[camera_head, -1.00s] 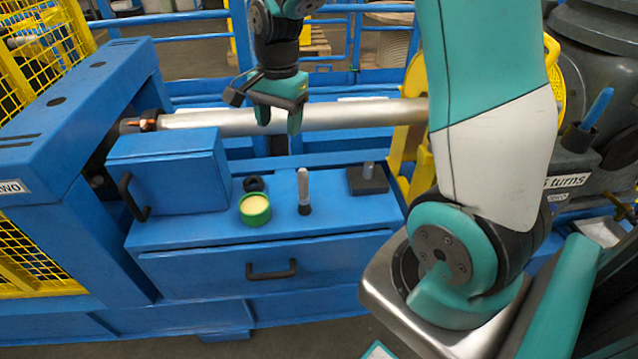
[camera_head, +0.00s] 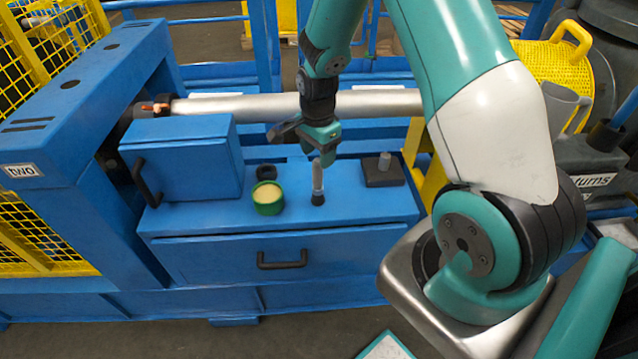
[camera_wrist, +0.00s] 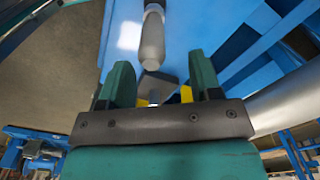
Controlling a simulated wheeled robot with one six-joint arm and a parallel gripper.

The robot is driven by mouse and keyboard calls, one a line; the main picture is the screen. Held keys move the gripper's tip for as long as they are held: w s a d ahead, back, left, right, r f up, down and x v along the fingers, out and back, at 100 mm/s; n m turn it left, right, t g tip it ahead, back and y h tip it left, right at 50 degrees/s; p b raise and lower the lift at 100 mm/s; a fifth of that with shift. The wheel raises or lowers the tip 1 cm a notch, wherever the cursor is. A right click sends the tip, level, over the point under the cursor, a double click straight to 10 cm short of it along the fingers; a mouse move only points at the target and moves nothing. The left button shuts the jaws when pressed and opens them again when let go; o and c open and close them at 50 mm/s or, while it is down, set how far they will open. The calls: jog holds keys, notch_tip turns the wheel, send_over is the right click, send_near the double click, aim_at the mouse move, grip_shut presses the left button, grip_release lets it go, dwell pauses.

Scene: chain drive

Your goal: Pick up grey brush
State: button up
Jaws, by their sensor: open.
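The grey brush (camera_head: 317,182) stands upright on the blue cabinet top, with a grey handle above a dark lower end. It also shows in the wrist view (camera_wrist: 153,38), just beyond the fingers and roughly between them. My gripper (camera_head: 320,158) is right at the top of the brush in the head view. In the wrist view my gripper (camera_wrist: 163,85) has its two green fingers apart with nothing held between them. I cannot tell whether a finger touches the handle.
A green tin with yellow contents (camera_head: 268,198) and a black ring (camera_head: 266,172) stand left of the brush. A dark block with a grey peg (camera_head: 383,172) stands to its right. A blue box (camera_head: 180,160) is farther left. A metal shaft (camera_head: 250,106) runs behind.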

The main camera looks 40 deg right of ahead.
aim_at(318, 170)
jog(key=f, duration=0.3)
jog(key=s+f, duration=0.1)
jog(key=shift+a+f, duration=0.35)
jog(key=shift+f, duration=0.05)
jog(key=c, duration=1)
jog(key=shift+w+r, duration=0.1)
jog(key=shift+r, duration=0.05)
